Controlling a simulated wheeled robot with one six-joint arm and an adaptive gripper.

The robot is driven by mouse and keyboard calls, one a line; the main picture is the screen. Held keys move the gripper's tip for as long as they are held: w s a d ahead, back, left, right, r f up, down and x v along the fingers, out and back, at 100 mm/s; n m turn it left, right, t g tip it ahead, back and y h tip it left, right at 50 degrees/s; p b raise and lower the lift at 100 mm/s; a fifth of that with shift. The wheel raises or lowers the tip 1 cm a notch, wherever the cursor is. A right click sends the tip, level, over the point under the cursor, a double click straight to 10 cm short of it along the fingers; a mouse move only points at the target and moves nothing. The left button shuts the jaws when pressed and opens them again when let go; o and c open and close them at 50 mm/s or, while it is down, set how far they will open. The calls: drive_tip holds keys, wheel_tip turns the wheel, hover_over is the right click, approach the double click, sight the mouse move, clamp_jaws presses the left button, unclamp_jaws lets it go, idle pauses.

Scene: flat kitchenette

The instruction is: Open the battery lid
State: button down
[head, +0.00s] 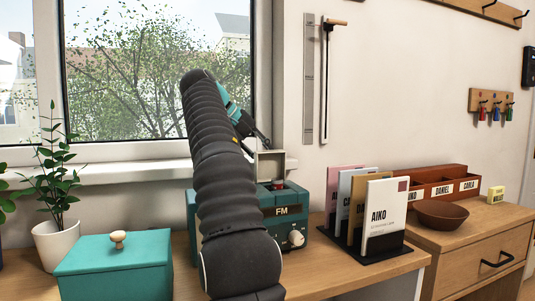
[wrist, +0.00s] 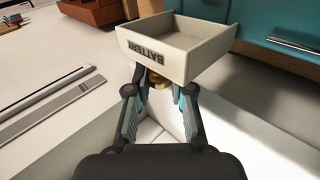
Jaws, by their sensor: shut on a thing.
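The teal radio (head: 255,226) with an FM label stands on the wooden counter, partly hidden behind my arm. A pale, box-shaped battery lid (head: 270,164) shows above the radio's top in the head view. In the wrist view this lid (wrist: 170,60), marked BATTERY, is a shallow hollow tray with its open side facing up in the picture. My gripper (wrist: 159,87) is shut on the small brass knob (wrist: 155,78) on the lid's labelled side. In the head view my gripper (head: 258,140) is just above the lid. Where the lid meets the radio is hard to see.
A teal box (head: 115,268) with a round knob and a potted plant (head: 55,240) stand left of my arm. A card rack (head: 365,252) stands right of the radio, with a brown bowl (head: 442,215) beyond it. The window and wall are close behind.

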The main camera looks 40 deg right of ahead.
drive_tip(key=shift+f, duration=0.1)
drive_tip(key=c, duration=1.1)
unclamp_jaws()
drive_tip(key=shift+o, duration=0.2)
drive_tip(key=shift+s, duration=0.15)
